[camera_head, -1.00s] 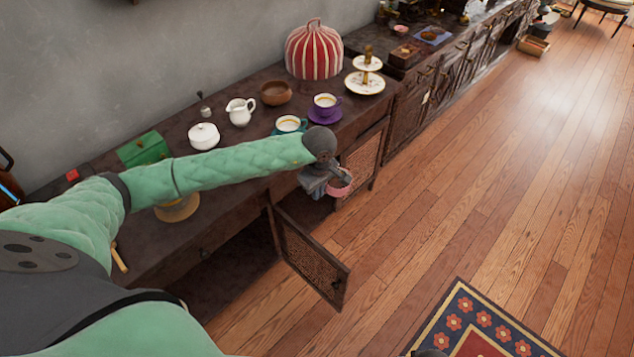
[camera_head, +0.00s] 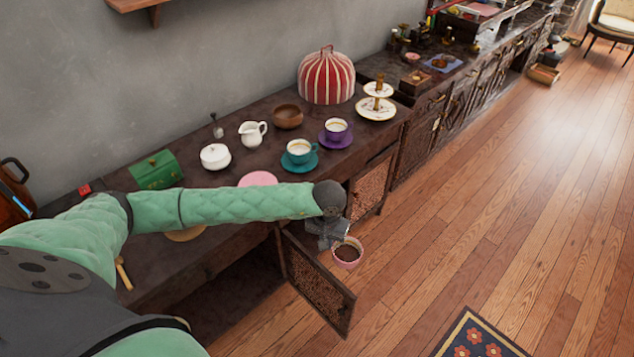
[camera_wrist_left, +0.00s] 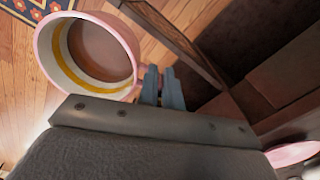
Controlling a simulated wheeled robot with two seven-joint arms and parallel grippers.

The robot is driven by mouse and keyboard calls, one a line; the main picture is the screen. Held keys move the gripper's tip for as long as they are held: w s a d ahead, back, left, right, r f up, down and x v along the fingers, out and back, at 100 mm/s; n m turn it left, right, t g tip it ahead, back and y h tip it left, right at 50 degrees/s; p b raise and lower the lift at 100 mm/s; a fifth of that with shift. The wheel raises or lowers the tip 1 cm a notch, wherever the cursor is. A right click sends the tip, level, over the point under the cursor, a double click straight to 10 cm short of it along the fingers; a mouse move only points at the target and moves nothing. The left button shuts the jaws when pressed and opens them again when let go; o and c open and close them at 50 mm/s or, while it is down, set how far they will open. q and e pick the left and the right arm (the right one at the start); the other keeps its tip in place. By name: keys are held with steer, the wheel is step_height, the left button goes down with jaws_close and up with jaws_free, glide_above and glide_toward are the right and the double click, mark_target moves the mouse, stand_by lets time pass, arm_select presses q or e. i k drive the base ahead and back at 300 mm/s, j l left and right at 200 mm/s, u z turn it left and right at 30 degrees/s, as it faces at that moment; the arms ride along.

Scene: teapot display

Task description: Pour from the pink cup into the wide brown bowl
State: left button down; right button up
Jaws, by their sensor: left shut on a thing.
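The pink cup (camera_head: 348,252) holds a brown liquid and is in my left gripper (camera_head: 333,236), out over the floor in front of the sideboard. In the left wrist view the cup (camera_wrist_left: 45,50) has a white inside with a yellow band, and the fingers of my left gripper (camera_wrist_left: 162,88) are closed at its side. The wide brown bowl (camera_head: 288,117) stands on the sideboard near the wall, well away from the cup. Its inside looks empty from here. My right gripper is not in view.
A teal cup (camera_head: 300,150) and a purple cup (camera_head: 336,128) on saucers stand in front of the bowl. A white creamer (camera_head: 252,134) is left of it, a striped tea cosy (camera_head: 327,76) right. An open cabinet door (camera_head: 316,281) hangs below my arm.

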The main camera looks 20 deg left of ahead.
mark_target(287, 116)
steer(key=i+l, duration=1)
steer(key=i, duration=0.15)
steer(key=i+l, duration=1.05)
steer(key=i+l+u, duration=0.45)
steer(key=u, duration=1.85)
